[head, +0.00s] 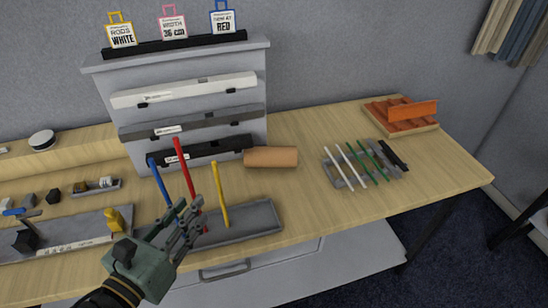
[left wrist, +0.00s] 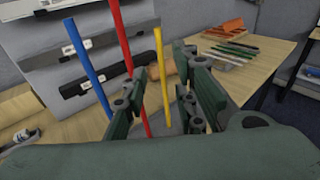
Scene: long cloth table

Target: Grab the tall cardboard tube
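The cardboard tube (head: 270,157) is a plain brown cylinder lying on its side on the wooden table, in front of the grey display rack. In the left wrist view a small part of the tube (left wrist: 168,69) shows beyond the yellow rod, partly covered by my fingers. My left gripper (head: 188,216) is over the front of the table, to the left of and nearer than the tube, and apart from it. In the left wrist view my left gripper (left wrist: 160,90) has its fingers spread with nothing held between them. My right gripper is in neither view.
Upright blue (head: 159,183), red (head: 184,165) and yellow (head: 220,190) rods stand by a grey tray (head: 262,217), close to my left gripper. A rack (head: 185,62) holds long boxes behind. Thin rods (head: 356,166) and an orange stand (head: 402,113) are right.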

